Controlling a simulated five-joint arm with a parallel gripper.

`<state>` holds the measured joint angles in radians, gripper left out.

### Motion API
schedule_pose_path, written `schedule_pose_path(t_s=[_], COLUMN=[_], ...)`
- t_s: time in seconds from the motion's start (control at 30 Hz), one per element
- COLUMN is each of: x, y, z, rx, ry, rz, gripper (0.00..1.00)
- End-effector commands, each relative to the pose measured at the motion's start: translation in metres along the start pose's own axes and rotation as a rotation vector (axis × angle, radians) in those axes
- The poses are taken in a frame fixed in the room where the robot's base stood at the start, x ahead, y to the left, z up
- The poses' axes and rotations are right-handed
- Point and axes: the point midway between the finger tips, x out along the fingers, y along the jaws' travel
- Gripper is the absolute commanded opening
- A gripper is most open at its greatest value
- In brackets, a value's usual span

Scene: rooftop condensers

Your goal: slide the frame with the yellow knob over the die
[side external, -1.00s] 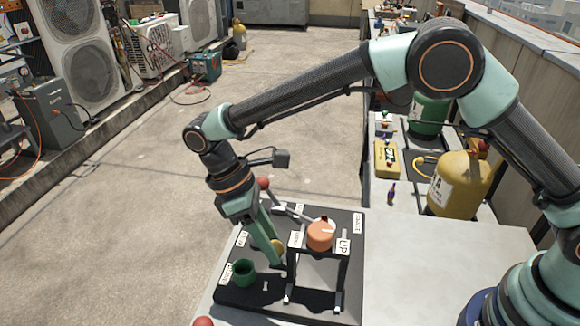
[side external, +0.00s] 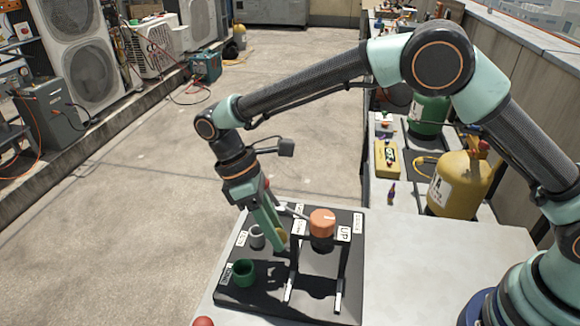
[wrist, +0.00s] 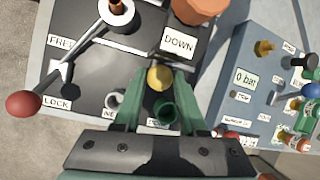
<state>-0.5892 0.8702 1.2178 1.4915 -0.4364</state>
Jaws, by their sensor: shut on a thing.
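My gripper (side external: 281,242) is shut on the yellow knob (side external: 282,234) at the left side of the black frame (side external: 320,241). In the wrist view the yellow knob (wrist: 158,78) sits between my fingertips. The frame carries an orange round cap (side external: 322,221) on top and an UP label facing right. A green cup (side external: 244,272) stands at the board's front left. A grey cup (side external: 257,237) stands behind it. I cannot tell for certain which part is the die; the space under the frame is partly hidden and dark.
The dark board (side external: 265,300) lies on a pale table. A lever with a red ball (wrist: 23,104) lies near FREE and LOCK labels, its ball towards LOCK. A blue-grey panel (wrist: 240,60) with knobs stands at right in the wrist view.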

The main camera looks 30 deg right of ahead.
Motion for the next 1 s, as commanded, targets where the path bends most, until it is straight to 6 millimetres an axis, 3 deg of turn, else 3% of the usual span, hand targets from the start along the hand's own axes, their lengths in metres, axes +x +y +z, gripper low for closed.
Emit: schedule_pose_path(t_s=[0.1, 0.3, 0.67, 0.7, 0.77, 1.0], x=[-0.004, -0.007, -0.009, -0.009, -0.009, -0.008], y=[0.036, 0.073, 0.082, 0.082, 0.082, 0.080], z=[0.008, 0.018, 0.020, 0.020, 0.020, 0.020], rx=[0.010, 0.005, 0.004, 0.005, 0.005, 0.003], ry=[0.023, 0.043, 0.052, 0.053, 0.052, 0.046], rz=[-0.027, -0.053, -0.056, -0.056, -0.057, -0.059], gripper=[0.00, 0.00, 0.00, 0.44, 0.67, 0.70])
